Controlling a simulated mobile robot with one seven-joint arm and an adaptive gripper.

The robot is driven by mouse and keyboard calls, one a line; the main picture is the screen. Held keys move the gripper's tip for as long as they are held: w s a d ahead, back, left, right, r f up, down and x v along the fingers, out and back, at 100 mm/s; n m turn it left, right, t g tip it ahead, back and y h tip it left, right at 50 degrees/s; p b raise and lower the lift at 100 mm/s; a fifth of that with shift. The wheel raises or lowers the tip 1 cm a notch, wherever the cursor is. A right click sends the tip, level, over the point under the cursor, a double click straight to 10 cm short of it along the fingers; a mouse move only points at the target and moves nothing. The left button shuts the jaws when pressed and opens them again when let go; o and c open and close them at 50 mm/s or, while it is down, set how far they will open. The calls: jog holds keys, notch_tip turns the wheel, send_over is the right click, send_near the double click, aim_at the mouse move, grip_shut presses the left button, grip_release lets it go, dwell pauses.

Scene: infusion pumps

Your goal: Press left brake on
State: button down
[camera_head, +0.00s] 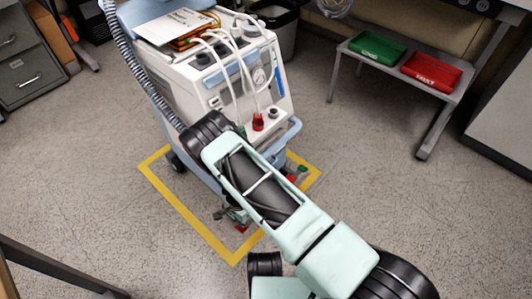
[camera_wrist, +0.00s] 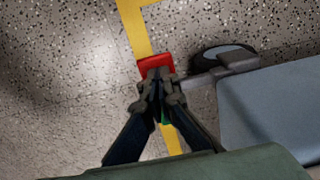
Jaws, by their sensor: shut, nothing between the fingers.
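The infusion pump cart (camera_head: 225,85) stands on the floor with a brake pedal near each front caster. A red pedal (camera_wrist: 155,64) shows at my fingertips in the wrist view, and a bit of green (camera_wrist: 165,121) shows behind my fingers. My gripper (camera_wrist: 157,76) is shut and empty, its tips over the near edge of the red pedal; I cannot tell if they touch. In the head view the left red pedal (camera_head: 241,228) shows low at the cart's front. The right pedal's red part (camera_head: 292,178) and green part (camera_head: 303,169) show past my arm.
Yellow floor tape (camera_head: 190,215) frames the cart. A caster (camera_wrist: 222,54) sits right of the red pedal. A low shelf (camera_head: 392,72) at the back right holds a green tray (camera_head: 377,48) and a red tray (camera_head: 432,69). The floor left of the tape is clear.

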jog(key=shift+f, duration=0.55)
jog(key=shift+r+p, duration=2)
jog(key=shift+r, duration=1.55)
